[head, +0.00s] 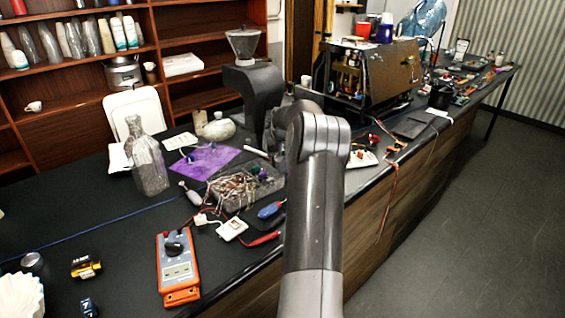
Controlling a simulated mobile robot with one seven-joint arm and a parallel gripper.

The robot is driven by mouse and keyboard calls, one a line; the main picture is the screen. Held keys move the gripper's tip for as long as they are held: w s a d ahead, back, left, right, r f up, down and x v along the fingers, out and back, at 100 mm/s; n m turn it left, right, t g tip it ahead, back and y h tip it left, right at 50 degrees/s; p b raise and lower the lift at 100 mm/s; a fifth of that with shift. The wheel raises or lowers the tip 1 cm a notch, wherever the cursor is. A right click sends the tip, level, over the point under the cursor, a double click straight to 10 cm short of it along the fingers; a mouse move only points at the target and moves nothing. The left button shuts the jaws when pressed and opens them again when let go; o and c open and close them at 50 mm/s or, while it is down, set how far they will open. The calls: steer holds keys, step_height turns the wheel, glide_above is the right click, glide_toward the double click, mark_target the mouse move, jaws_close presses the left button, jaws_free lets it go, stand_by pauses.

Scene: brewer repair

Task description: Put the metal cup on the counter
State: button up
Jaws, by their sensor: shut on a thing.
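My arm reaches up the middle of the picture over the counter (120,235) and bends at its far end. My gripper is not visible; the arm hides whatever is beyond the bend. I cannot make out a metal cup for certain. A small dark metallic cylinder (34,264) stands at the counter's near left end and may be a cup. A dark cup-like container (440,97) stands on the counter to the right of the opened brewer (378,68).
An orange multimeter (177,268), a wire-filled box (238,187), a glass bottle (147,160) and a grinder (255,85) crowd the counter. Red and blue cups (384,32) sit on the brewer. Loose wires hang over the front edge. The floor (460,220) at right is clear.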

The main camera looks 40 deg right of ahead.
steer(key=shift+f, duration=0.15)
steer(key=o, duration=1)
